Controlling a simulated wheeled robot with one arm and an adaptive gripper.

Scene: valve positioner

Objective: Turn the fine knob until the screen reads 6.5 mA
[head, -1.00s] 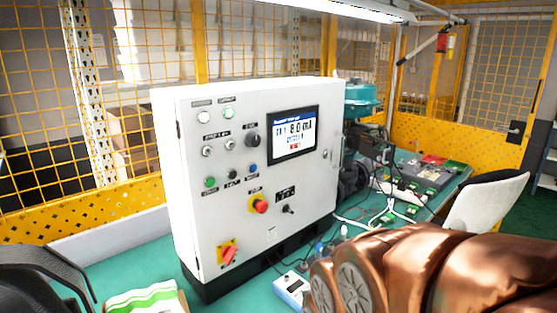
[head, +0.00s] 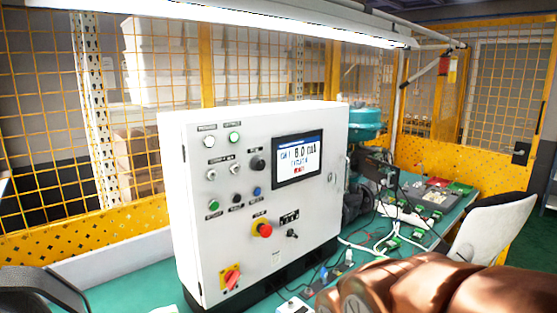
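A white control cabinet (head: 262,277) stands upright on the green bench. Its screen (head: 297,159) shows a large reading that looks like 8.0 mA, with smaller blurred lines around it. A black round knob (head: 257,164) sits just left of the screen. A smaller black control (head: 236,199) and a blue one (head: 257,191) sit below it, and a small black control (head: 292,234) is at lower right. The labels are too small to read, so I cannot tell which is the fine knob. My gripper is not in view; my copper-coloured arm fills the lower right corner.
A red-and-yellow emergency button (head: 264,230) and a red rotary switch (head: 231,279) stick out of the panel. Boards and cables lie on the bench (head: 462,204) to the right. Yellow mesh fencing (head: 35,110) closes off the back.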

